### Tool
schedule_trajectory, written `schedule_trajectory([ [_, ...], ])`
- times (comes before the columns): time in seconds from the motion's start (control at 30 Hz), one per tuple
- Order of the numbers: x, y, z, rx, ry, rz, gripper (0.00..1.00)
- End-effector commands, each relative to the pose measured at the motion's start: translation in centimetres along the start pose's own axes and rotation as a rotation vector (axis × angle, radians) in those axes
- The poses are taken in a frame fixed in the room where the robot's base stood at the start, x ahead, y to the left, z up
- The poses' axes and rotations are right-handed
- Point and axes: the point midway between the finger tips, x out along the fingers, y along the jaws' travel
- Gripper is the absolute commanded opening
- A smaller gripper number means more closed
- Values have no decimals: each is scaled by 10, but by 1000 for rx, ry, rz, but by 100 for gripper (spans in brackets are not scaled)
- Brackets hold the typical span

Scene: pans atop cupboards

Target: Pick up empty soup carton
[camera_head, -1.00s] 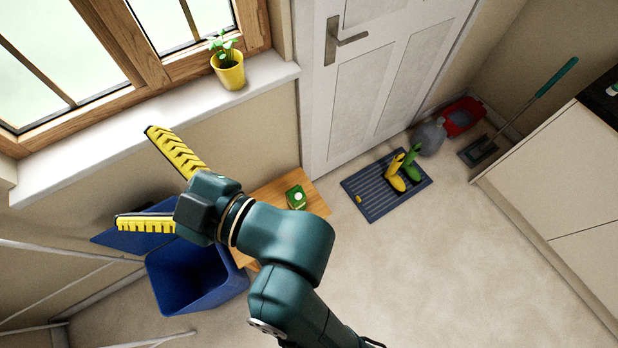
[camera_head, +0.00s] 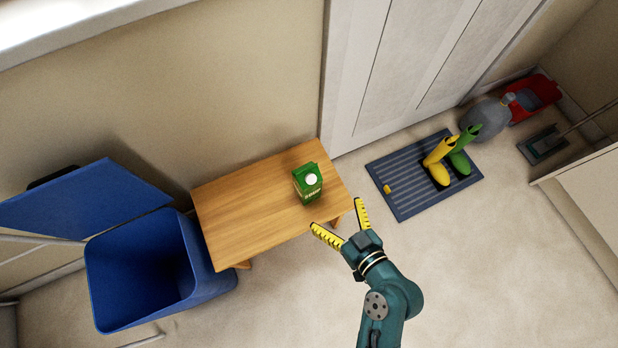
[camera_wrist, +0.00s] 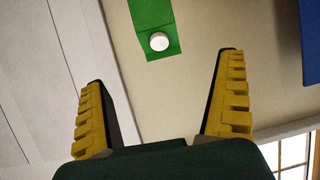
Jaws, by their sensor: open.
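The green soup carton (camera_head: 309,187) with a white round cap stands upright on the small wooden table (camera_head: 240,212), towards its right end. In the wrist view the carton (camera_wrist: 154,20) shows at the top, beyond and between the fingertips, with its far end cut off by the frame. My gripper (camera_head: 338,222) is open and empty near the table's front right edge. Its yellow ridged fingers point towards the carton and are apart from it. It also shows in the wrist view (camera_wrist: 160,68), with clear space between the fingers.
An open blue bin (camera_head: 150,265) with its lid raised stands left of the table. A dark boot tray (camera_head: 405,203) with yellow and green boots (camera_head: 452,158) lies to the right by the door (camera_head: 390,70). The floor in front is clear.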

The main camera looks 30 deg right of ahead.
Motion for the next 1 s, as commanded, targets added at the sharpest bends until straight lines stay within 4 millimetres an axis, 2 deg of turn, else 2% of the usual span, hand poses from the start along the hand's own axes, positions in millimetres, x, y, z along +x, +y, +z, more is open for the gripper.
schedule_trajectory([
  [0.3,77,-2,-3,-6,3,-7,100],
  [0.4,94,-1,-2,-4,1,-5,100],
  [0.57,109,0,-6,-4,3,-3,100],
  [0.7,134,2,-14,-5,5,-4,100],
  [0.8,148,2,-13,-3,2,-3,100],
  [1.0,154,2,-15,-1,0,-2,100],
])
